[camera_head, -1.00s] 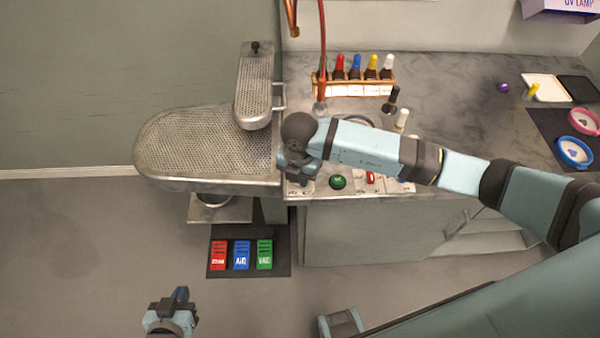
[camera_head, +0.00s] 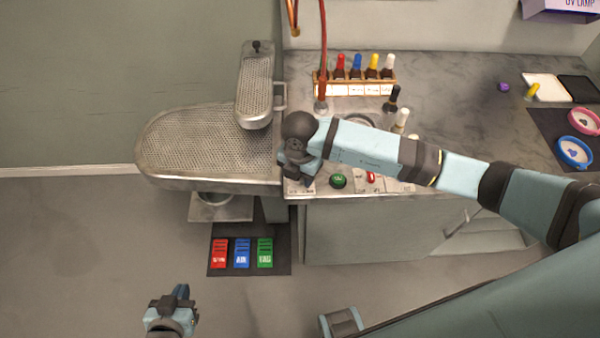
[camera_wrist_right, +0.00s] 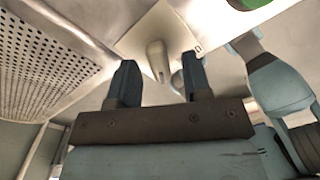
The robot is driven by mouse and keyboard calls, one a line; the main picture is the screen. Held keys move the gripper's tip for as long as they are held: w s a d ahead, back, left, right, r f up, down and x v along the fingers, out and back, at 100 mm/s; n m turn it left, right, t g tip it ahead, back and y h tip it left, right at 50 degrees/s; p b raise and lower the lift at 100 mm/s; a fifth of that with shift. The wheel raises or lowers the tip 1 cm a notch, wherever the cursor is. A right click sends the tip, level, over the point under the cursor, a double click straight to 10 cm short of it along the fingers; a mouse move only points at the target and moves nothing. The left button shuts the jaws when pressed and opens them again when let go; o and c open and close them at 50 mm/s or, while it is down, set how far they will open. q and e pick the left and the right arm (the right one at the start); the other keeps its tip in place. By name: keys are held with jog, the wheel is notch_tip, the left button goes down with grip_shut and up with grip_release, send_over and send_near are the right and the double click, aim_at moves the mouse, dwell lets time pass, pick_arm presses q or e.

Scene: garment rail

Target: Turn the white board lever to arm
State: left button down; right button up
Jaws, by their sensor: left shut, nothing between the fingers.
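The right wrist view shows a pale, off-white lever (camera_wrist_right: 156,60) on a white plate (camera_wrist_right: 160,30). My right gripper (camera_wrist_right: 160,85) is open, one dark finger on each side of the lever's near end. I cannot tell whether either finger touches it. In the head view my right gripper (camera_head: 297,172) is at the counter's front left corner, above a pale label plate (camera_head: 301,188), and hides the lever there. My left gripper (camera_head: 180,294) is shut and empty, low at the left over the floor.
A perforated ironing board (camera_head: 205,145) with a smaller sleeve board (camera_head: 256,85) lies left of my right gripper. A green knob (camera_head: 338,181) and a red switch (camera_head: 371,177) sit to its right. Bottles stand in a rack (camera_head: 355,88) behind. Coloured pedals (camera_head: 242,253) lie on the floor.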

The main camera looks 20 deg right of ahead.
jog(key=shift+r, duration=0.1)
notch_tip(320, 180, up, 14)
jog(key=b, duration=0.1)
jog(key=shift+f, duration=0.2)
dwell(0.7)
